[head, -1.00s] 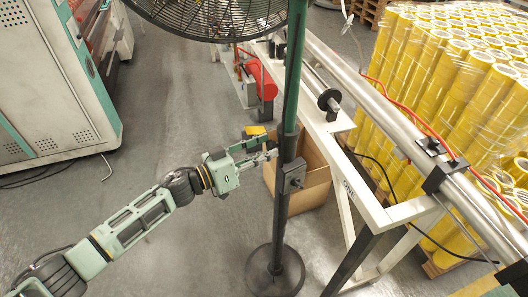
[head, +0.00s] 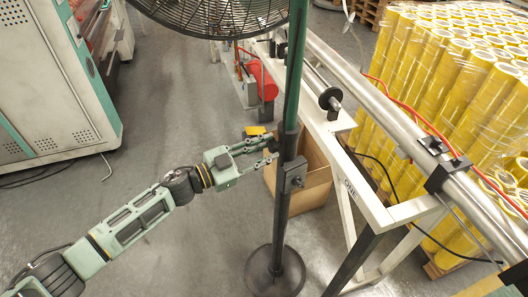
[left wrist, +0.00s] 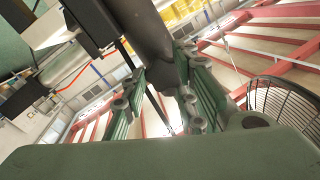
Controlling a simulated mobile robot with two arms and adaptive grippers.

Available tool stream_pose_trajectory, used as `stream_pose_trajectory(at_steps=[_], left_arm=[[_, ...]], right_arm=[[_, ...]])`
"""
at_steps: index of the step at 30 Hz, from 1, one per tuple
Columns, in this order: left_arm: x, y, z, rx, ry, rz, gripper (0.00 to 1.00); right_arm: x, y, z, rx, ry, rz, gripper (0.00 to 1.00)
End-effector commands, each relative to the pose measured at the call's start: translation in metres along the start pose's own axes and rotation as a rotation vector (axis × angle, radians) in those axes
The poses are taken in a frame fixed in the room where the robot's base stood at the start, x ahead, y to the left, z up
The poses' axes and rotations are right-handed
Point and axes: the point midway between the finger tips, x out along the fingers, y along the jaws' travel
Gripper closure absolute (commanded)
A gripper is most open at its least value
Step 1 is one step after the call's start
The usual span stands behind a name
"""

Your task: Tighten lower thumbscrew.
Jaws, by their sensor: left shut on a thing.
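The dark stand pole (head: 279,225) rises from a round base to a large fan. My left gripper (head: 273,147) reaches it from the left, its fingertips at the pole above a dark clamp block (head: 293,177) with a small knob. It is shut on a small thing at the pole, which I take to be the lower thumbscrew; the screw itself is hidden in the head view. In the left wrist view the two green fingers (left wrist: 160,85) stand apart on either side of the pole's near face (left wrist: 143,28). My right gripper is not in view.
An open cardboard box (head: 312,188) stands right behind the pole. A white frame (head: 375,212) with steel rollers is at the right, with stacked yellow rolls (head: 440,75) beyond.

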Motion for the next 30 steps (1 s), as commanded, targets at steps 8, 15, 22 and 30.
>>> stream_pose_trajectory(at_steps=[8, 15, 22, 30], left_arm=[[0.0, 0.009, 0.008, 0.258, -0.001, 0.015, 0.99], [-0.001, 0.009, 0.012, 0.486, -0.003, 0.016, 0.99], [-0.001, 0.008, 0.014, 0.698, -0.003, 0.016, 0.99], [-0.001, 0.006, 0.015, 0.897, -0.003, 0.017, 0.99]], right_arm=[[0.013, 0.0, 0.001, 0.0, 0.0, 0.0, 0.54], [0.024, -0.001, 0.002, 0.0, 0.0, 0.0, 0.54], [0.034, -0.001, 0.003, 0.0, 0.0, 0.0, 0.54], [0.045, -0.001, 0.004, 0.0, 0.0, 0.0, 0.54]])
